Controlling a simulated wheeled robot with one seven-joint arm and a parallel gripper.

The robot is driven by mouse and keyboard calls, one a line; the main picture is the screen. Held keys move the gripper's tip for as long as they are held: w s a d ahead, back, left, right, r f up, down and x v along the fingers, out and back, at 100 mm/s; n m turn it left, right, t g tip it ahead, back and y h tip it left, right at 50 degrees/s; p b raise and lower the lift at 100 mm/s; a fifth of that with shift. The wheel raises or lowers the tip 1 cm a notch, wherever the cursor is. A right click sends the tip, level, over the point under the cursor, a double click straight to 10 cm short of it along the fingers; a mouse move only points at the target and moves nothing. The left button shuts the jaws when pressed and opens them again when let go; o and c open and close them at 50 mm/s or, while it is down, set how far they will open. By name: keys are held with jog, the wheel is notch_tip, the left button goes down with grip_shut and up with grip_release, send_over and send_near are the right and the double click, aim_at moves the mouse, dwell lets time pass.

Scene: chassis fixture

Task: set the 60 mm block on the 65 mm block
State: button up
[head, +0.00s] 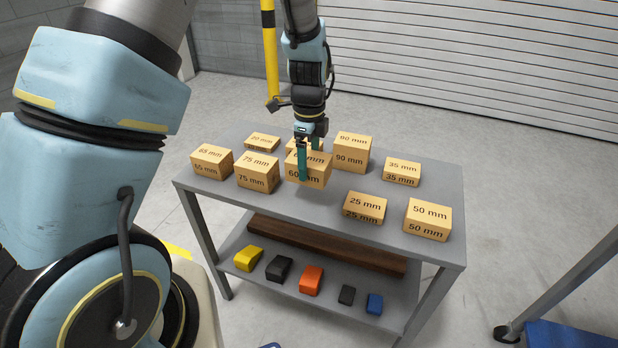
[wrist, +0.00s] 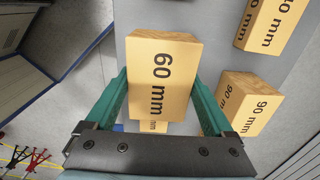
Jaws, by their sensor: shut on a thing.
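The 60 mm block (head: 318,178) is a tan box with black lettering, near the middle of the grey table. My gripper (head: 303,160) is shut on it from above, one green finger showing in front of its face. In the wrist view the 60 mm block (wrist: 165,75) sits between both green fingers (wrist: 163,100). I cannot tell whether it touches the tabletop. The 65 mm block (head: 207,168) stands at the table's left end, apart from my gripper, with nothing on top of it.
The 75 mm block (head: 257,178) stands between the two. The 20 mm block (head: 262,142) and 90 mm block (head: 351,158) are behind. The 35 mm (head: 401,178), 25 mm (head: 364,208) and 50 mm (head: 428,226) blocks stand to the right. Another block is partly hidden behind my gripper.

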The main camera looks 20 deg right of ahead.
aim_at(309, 158)
notch_tip(309, 158, up, 18)
jog(key=p, duration=1)
jog(key=shift+f, duration=0.25)
